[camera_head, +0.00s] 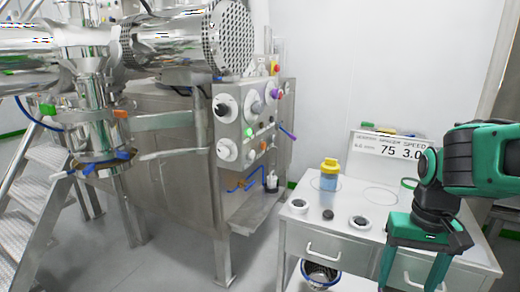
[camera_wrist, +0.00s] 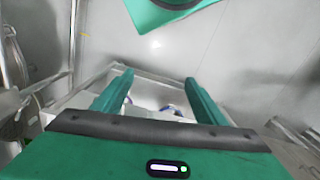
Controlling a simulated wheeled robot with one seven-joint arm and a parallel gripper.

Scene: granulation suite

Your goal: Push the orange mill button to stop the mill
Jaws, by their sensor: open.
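The steel control panel (camera_head: 233,172) stands in the middle of the head view, with several knobs and buttons on its faces. A small orange button (camera_head: 263,145) shows low on the panel, near a green lit button (camera_head: 249,132). The labels are too small to read, so I cannot confirm which machine it belongs to. My gripper (camera_head: 411,284) is at the lower right, pointing down in front of the white cabinet, well apart from the panel. Its two green fingers are spread and empty, as the wrist view (camera_wrist: 158,80) also shows. The panel's buttons are not visible in the wrist view.
The white cabinet (camera_head: 312,225) carries a yellow-lidded jar (camera_head: 329,174), small round dishes and a display sign (camera_head: 388,146). A red knob (camera_head: 276,68) sits atop the panel. Metal steps (camera_head: 40,190) stand at left.

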